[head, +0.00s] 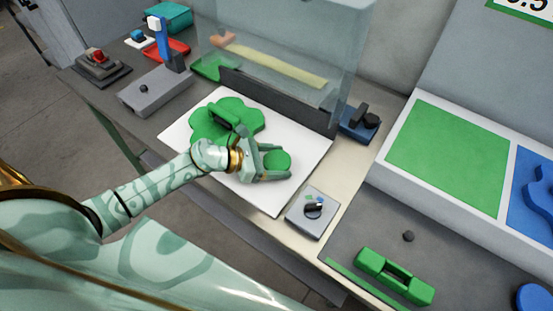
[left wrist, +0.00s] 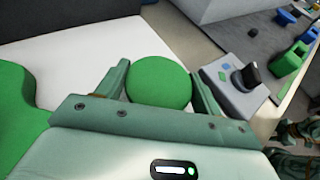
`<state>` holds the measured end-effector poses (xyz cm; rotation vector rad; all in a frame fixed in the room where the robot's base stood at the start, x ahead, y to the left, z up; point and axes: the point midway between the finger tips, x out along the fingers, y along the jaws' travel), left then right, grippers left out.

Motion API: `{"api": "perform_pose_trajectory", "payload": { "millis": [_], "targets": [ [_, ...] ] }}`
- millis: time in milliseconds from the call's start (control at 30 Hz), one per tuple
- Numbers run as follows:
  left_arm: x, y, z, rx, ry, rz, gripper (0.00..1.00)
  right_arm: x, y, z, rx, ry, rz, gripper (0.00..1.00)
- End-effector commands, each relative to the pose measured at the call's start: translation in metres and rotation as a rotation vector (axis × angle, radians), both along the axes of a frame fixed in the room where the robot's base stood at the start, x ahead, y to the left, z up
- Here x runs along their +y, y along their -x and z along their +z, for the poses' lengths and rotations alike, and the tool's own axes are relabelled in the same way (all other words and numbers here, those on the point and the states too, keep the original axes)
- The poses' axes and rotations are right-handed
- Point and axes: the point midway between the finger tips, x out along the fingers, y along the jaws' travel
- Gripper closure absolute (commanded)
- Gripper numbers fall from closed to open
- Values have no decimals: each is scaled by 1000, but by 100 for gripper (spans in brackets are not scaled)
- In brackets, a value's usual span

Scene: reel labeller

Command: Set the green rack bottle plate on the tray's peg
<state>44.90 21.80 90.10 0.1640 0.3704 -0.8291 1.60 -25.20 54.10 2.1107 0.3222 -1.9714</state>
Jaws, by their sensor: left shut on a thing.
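My left gripper (head: 268,164) is over the white mat, its fingers shut around a round green piece (head: 277,160). In the left wrist view the round piece (left wrist: 160,82) sits between the two fingers (left wrist: 160,72). Only its round top shows, so I cannot tell its full outline or whether it touches the mat. A flower-shaped green plate (head: 240,112) with a raised grip lies on the mat, left of the gripper. I cannot tell for certain which green piece is the bottle plate. A small dark peg (head: 408,236) stands on the grey surface at the right.
A grey knob box (head: 313,212) stands right of the mat. A green handled block (head: 395,276) is at the lower right. A rack with a green panel (head: 450,150) and a blue piece (head: 542,190) stands behind.

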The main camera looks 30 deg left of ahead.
Motion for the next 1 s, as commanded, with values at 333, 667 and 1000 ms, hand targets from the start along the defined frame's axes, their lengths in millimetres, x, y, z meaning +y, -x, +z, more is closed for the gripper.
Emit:
{"api": "perform_pose_trajectory", "payload": {
  "millis": [333, 667, 1000],
  "targets": [
    [0, 0, -8, -1, -1, 0, 57, 1, 2, -7, 3, -1, 1, 64],
    [0, 0, -7, -1, -1, 0, 24, 1, 1, -6, 3, -1, 1, 64],
    [20, 18, 5, 0, -1, -1, 24, 0, 0, -2, 1, -1, 1, 64]
  ]
}}
